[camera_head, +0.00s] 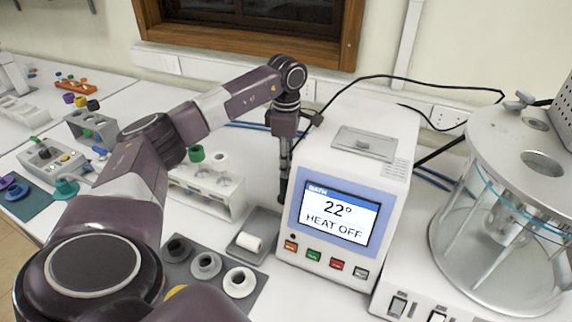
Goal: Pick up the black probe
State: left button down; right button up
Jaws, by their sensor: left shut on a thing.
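My left gripper (284,188) points down close beside the left side of the white heater unit (395,150). It is shut on the black probe, which is small and dark here and mostly hidden by the fingers, so I give no point on it. A thin black cable (420,78) runs from beside the gripper, over the unit, towards the wall. The unit's screen (340,216) reads 22° and HEAT OFF. My right gripper is out of view.
A glass bath with a metal lid (545,160) stands at the right. A white rack (208,192) with green and white caps stands left of the gripper. A grey tray (240,252) with a white cylinder and a grey mat (215,262) with ring-shaped pieces lie in front.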

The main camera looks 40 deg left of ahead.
pick_arm(q)
jog(key=shift+r, duration=0.1)
jog(key=shift+r, duration=0.6)
notch_tip(320, 180, up, 8)
jog(key=shift+f+b, duration=0.25)
jog(key=shift+b, duration=0.7)
notch_tip(320, 180, up, 11)
jog(key=p, duration=0.3)
